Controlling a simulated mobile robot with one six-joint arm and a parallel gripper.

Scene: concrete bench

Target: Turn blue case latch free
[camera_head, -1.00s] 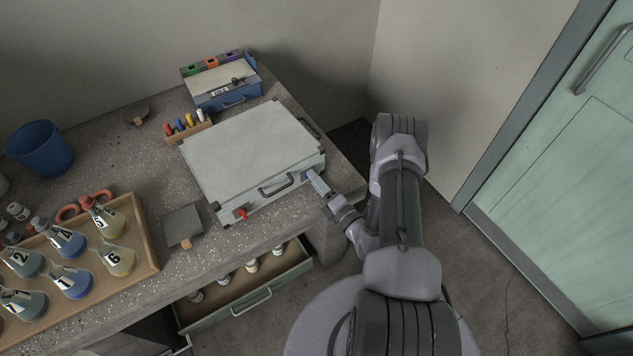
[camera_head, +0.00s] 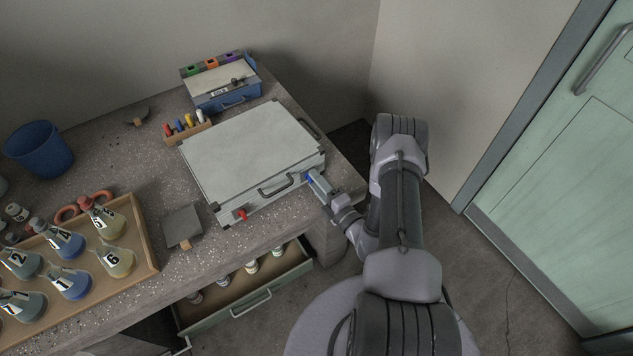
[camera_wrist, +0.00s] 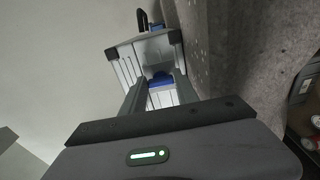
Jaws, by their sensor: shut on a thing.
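A closed light grey case (camera_head: 250,150) lies flat on the bench, its handle (camera_head: 276,186) on the front side. The blue latch (camera_head: 308,177) is on the case's front side, right of the handle, partly hidden by my gripper. A red latch (camera_head: 241,214) is on the same side, near the left corner. My gripper (camera_head: 316,181) reaches in from the right and is shut on the blue latch. In the wrist view the blue latch (camera_wrist: 162,79) shows between the fingers of my gripper (camera_wrist: 160,88).
A blue box (camera_head: 222,88) and a rack of coloured pens (camera_head: 187,137) stand behind the case. A tray of flasks (camera_head: 150,262) is at left, with a grey scraper (camera_head: 183,224) beside it. An open drawer (camera_head: 243,304) juts out below the bench front.

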